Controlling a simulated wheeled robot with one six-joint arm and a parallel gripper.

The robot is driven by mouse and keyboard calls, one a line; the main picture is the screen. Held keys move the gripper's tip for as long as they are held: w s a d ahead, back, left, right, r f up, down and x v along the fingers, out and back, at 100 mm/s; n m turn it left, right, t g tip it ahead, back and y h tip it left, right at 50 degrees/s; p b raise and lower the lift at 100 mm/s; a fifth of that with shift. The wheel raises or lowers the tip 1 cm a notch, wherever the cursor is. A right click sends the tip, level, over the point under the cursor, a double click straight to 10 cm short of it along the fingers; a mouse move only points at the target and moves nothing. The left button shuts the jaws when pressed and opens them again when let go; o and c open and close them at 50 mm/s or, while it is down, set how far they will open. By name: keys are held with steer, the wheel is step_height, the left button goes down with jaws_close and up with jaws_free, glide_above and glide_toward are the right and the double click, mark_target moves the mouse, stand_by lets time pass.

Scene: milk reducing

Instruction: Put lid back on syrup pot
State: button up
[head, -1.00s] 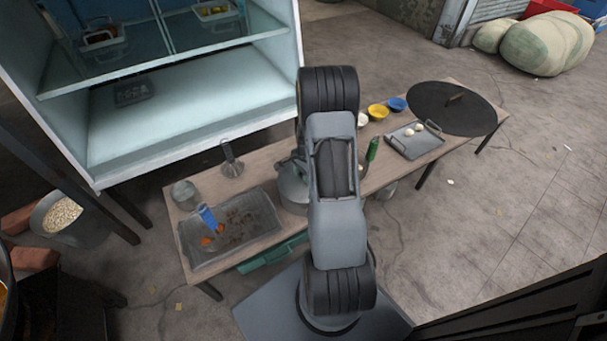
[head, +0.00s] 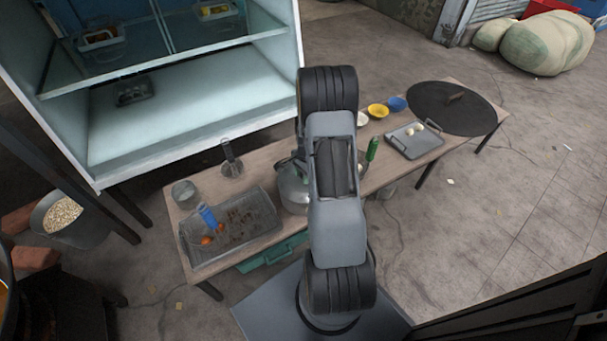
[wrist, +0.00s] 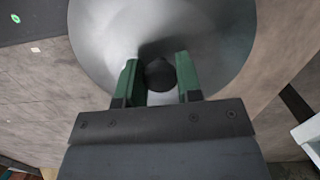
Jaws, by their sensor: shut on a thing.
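In the wrist view, my gripper (wrist: 161,84) has its green fingers on either side of a black knob (wrist: 160,76), shut on it. The knob stands in the middle of a round, shiny metal lid (wrist: 105,40) that fills the top of this view. In the head view, a grey metal pot (head: 292,188) stands on the table, partly covered by my arm. My gripper and the lid are hidden behind my arm there. I cannot tell whether the lid touches the pot's rim.
On the wooden table (head: 268,160) a baking tray (head: 262,236) and a glass (head: 184,193) stand left. Right are a green bottle (head: 372,149), bowls (head: 377,111), a small tray (head: 414,149) and a dark disc (head: 440,110). A cabinet (head: 190,100) stands behind.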

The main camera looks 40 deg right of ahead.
stand_by(0.3)
steer(key=o, duration=1.6)
steer(key=shift+c, duration=0.2)
steer(key=shift+r, duration=0.1)
steer(key=shift+r+p, duration=2.9)
steer(key=shift+r, duration=0.55)
jaws_close()
